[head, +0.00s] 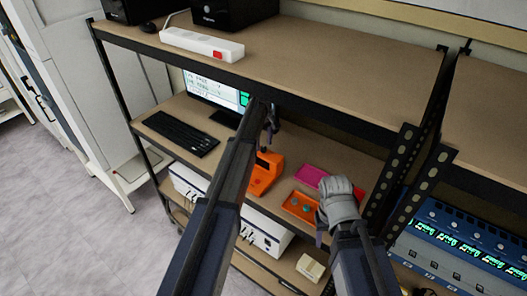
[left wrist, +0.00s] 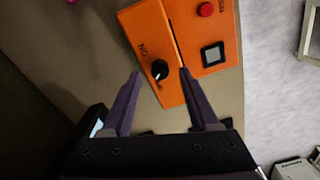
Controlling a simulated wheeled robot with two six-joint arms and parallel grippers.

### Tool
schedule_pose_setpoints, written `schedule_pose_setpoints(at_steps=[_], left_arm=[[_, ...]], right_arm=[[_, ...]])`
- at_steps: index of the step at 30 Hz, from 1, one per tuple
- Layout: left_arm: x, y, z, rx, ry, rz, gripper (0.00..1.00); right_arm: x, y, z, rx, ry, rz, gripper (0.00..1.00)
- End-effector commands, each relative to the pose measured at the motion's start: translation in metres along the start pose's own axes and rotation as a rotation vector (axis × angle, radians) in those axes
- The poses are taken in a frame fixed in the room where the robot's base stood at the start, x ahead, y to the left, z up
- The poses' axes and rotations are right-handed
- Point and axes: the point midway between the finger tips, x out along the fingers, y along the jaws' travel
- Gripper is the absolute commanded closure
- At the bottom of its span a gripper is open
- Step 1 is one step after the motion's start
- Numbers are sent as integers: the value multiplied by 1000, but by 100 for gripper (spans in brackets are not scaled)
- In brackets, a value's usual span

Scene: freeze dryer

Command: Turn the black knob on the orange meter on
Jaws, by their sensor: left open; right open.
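The orange meter (head: 264,173) stands on the middle shelf in the head view, partly hidden by my left arm. The knob has a white pointer mark. My left gripper (head: 269,128) is above the meter. In the left wrist view its open fingers (left wrist: 160,73) lie either side of the knob; contact cannot be told. My right gripper (head: 339,203) is by the shelf's front right, its fingertips unclear.
An orange tray (head: 299,206) with small round items and a pink tray (head: 311,175) lie right of the meter. A black keyboard (head: 181,132) and a monitor (head: 211,90) are to the left. The upper shelf (head: 330,62) overhangs behind. A dark shelf post (head: 392,180) stands at right.

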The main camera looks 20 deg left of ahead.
Motion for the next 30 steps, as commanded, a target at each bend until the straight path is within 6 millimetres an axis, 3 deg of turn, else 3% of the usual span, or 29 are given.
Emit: schedule_pose_setpoints(at_steps=[1, 3, 14, 30], left_arm=[[11, 0, 0, 0, 0, 0, 39], [15, 0, 0, 0, 0, 0, 39], [16, 0, 0, 0, 0, 0, 40], [16, 0, 0, 0, 0, 0, 100]], right_arm=[[11, -1, -1, 1, 0, 0, 50], [15, -1, -1, 1, 1, 0, 50], [16, -2, -1, 2, 1, 0, 50], [16, -2, -1, 2, 1, 0, 50]])
